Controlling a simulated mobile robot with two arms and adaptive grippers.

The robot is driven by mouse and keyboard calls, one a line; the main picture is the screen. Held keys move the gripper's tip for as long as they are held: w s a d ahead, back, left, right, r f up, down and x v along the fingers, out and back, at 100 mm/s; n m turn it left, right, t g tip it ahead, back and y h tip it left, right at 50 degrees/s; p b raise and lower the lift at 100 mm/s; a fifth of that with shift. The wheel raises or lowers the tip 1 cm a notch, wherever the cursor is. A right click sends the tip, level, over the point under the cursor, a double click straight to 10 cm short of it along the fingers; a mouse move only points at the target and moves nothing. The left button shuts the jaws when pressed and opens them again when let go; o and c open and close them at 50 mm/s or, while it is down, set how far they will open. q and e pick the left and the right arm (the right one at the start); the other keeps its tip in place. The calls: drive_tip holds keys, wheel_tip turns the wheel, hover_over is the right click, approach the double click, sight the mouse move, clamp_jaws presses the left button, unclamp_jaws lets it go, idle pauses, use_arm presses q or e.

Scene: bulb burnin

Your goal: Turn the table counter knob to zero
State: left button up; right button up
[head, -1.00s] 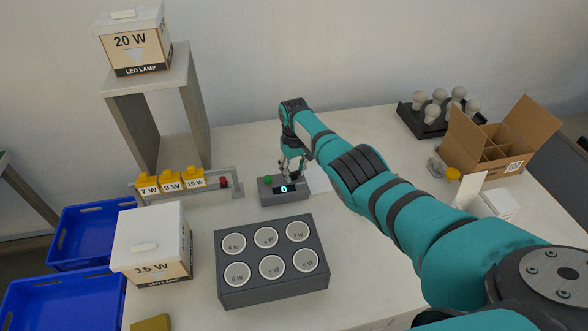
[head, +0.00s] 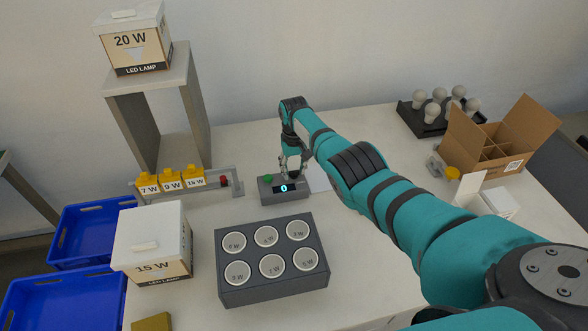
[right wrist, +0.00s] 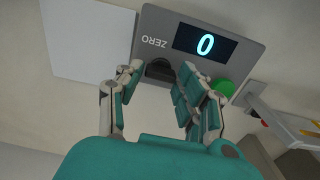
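The table counter (head: 268,197) is a grey box on the table. Its lit display reads 0, also in the right wrist view (right wrist: 205,45). The dark knob (right wrist: 160,69) sits beside the word ZERO, and a green button (right wrist: 224,87) is on its other side. In the head view my gripper hides the knob. My right gripper (head: 292,172) is at the counter, pointing down. In the right wrist view its two fingers (right wrist: 160,73) stand apart on either side of the knob, with a small gap visible. My left gripper is not in view.
A grey socket block (head: 272,290) stands in front of the counter. A rail with yellow labelled blocks (head: 172,182) is to its left, beside a 15 W box (head: 152,245). A bulb tray (head: 432,122) and an open carton (head: 500,150) are at right.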

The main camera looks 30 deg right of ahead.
sight(295, 171)
drive_tip(key=shift+o, duration=1.4)
wheel_tip(295, 171, up, 12)
drive_tip(key=shift+s+d+f, duration=0.1)
drive_tip(key=shift+s, duration=0.05)
